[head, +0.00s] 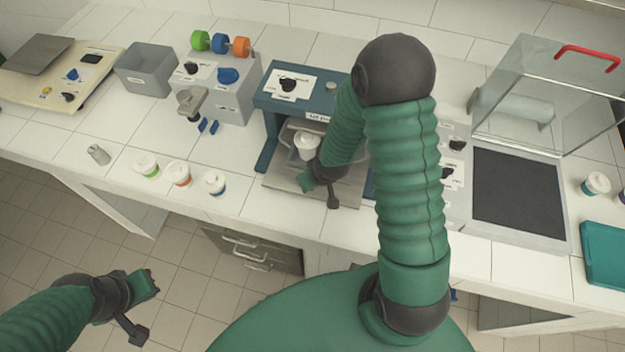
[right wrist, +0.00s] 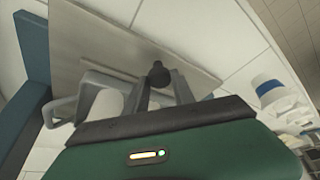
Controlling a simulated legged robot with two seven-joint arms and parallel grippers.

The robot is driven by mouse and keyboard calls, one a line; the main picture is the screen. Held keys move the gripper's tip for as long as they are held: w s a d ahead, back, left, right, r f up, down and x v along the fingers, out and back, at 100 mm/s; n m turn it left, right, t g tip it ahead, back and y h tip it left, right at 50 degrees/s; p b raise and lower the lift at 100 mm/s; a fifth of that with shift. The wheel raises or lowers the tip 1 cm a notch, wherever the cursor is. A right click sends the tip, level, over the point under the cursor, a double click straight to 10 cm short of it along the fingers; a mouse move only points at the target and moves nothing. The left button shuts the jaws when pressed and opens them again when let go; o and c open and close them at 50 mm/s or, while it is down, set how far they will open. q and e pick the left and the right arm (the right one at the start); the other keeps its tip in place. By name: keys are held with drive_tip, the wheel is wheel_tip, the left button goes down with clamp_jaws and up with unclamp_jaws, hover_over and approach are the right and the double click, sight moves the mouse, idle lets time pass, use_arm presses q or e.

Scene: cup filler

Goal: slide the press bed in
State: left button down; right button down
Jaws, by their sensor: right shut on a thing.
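The blue press (head: 300,92) stands on the counter in the middle of the head view. Its grey press bed (head: 284,190) sticks out toward the front, with a white cup (head: 307,144) standing on it under the press. The bed also fills the upper part of the right wrist view (right wrist: 100,35). My right gripper (head: 308,182) is at the bed, shut on its dark knob (right wrist: 158,72), which shows between the fingers. My arm hides part of the press and bed. My left gripper (head: 150,284) hangs in front of the counter, away from the press; its jaw opening is unclear.
Several lidded cups (head: 179,174) stand along the counter's front edge left of the press. A grey dispenser (head: 228,90) and a grey bin (head: 146,70) stand farther left. A clear-lidded station with a black pad (head: 518,192) is at right, near a teal tray (head: 606,254).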

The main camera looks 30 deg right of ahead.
drive_tip(key=shift+d, duration=0.1)
drive_tip(key=shift+w+d, duration=1.3)
drive_tip(key=shift+d, duration=0.15)
drive_tip(key=c, duration=1.3)
unclamp_jaws()
drive_tip(key=shift+o, duration=1.1)
drive_tip(key=shift+w, duration=0.1)
drive_tip(key=shift+d, duration=0.15)
drive_tip(key=p+v, duration=0.4)
drive_tip(key=v, duration=1.2)
drive_tip(key=shift+r, duration=0.25)
